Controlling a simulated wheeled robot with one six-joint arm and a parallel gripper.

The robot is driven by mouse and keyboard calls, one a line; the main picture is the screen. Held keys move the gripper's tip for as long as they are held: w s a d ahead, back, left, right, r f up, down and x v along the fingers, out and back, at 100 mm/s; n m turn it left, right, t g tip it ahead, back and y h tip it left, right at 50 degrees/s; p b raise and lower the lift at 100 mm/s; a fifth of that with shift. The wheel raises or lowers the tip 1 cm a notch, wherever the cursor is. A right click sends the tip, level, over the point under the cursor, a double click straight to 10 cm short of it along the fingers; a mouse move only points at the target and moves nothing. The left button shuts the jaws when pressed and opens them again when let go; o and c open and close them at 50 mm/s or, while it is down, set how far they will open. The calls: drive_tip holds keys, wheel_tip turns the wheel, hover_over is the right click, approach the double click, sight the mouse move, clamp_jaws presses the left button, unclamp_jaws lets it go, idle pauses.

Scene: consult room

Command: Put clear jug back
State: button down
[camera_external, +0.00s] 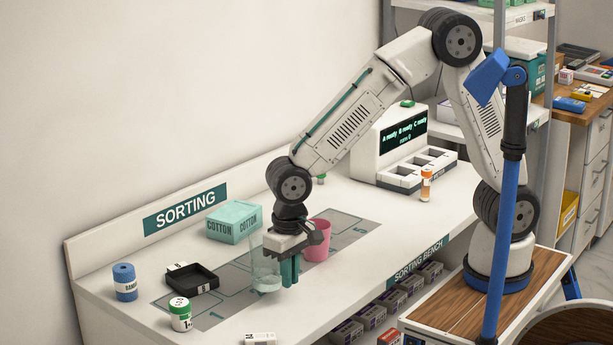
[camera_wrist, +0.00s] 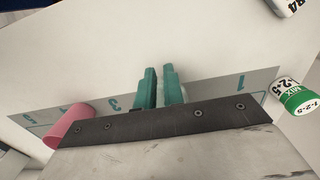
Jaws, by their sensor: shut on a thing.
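The clear jug (camera_external: 265,272) is see-through and upright at the front part of the grey numbered mat (camera_external: 345,236) on the sorting bench. My gripper (camera_external: 289,271) points down at the jug's right side in the external view, its teal fingers shut on it. I cannot tell whether they hold its handle or its wall, nor whether its base touches the mat. In the wrist view the fingers (camera_wrist: 160,86) are close together over the mat, and the jug cannot be made out.
A pink cup (camera_external: 317,240) stands close behind my gripper. A white device with a screen (camera_external: 405,145) and an orange bottle (camera_external: 426,184) are at right.

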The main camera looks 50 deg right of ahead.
drive_tip(key=shift+f, duration=0.8)
drive_tip(key=shift+f, duration=0.2)
drive_tip(key=c, duration=1.5)
unclamp_jaws()
drive_tip(key=shift+r, duration=0.15)
